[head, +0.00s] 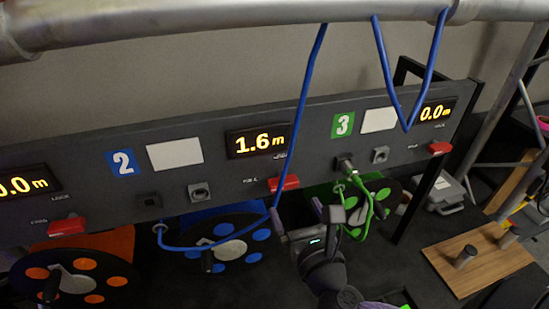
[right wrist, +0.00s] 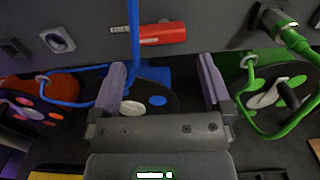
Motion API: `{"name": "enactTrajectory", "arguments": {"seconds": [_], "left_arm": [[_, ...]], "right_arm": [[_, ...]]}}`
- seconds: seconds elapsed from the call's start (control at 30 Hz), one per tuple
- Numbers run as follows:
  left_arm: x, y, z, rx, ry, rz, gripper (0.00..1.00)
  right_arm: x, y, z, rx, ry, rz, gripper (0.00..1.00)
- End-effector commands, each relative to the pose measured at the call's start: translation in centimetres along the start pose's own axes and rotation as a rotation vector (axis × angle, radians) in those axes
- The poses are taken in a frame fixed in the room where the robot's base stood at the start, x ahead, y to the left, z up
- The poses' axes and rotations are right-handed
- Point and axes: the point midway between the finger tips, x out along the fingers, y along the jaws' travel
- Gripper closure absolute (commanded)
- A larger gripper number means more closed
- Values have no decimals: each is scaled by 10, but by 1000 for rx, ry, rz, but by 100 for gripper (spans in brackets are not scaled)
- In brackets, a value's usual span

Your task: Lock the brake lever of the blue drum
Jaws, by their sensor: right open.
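The blue drum (head: 228,250) hangs below the panel at sign 2; part of it shows between my fingers in the right wrist view (right wrist: 158,100). Its red brake lever (head: 284,183) lies roughly level on the panel below the 1.6 m display, and also shows in the right wrist view (right wrist: 162,34). A FREE mark is left of it and a second mark above. My right gripper (head: 337,212) is open and empty, below and to the right of the lever and apart from it. In the right wrist view its fingers (right wrist: 163,80) point toward the panel. My left gripper is not in view.
A blue cable (head: 298,100) runs from the truss (head: 230,17) down past the lever's left end to the blue drum. A green cable (head: 366,215) with a plugged connector (head: 346,166) is on the right. The orange drum (head: 85,265) is at left, the green drum (head: 385,190) at right.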

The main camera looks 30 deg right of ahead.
Motion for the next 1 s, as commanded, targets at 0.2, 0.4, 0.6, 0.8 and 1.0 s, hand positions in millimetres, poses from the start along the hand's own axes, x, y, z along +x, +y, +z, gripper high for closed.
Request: {"name": "enactTrajectory", "arguments": {"seconds": [0.2,0.4,0.6,0.8,1.0], "left_arm": [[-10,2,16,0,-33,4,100],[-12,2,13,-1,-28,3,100],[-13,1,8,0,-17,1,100],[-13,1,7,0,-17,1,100],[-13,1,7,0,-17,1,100]], "right_arm": [[45,0,1,1,-2,-2,0],[79,0,-2,3,3,-1,0],[93,0,-3,4,4,0,0],[94,0,-3,4,5,-1,0],[94,0,-3,4,5,-1,32]]}}
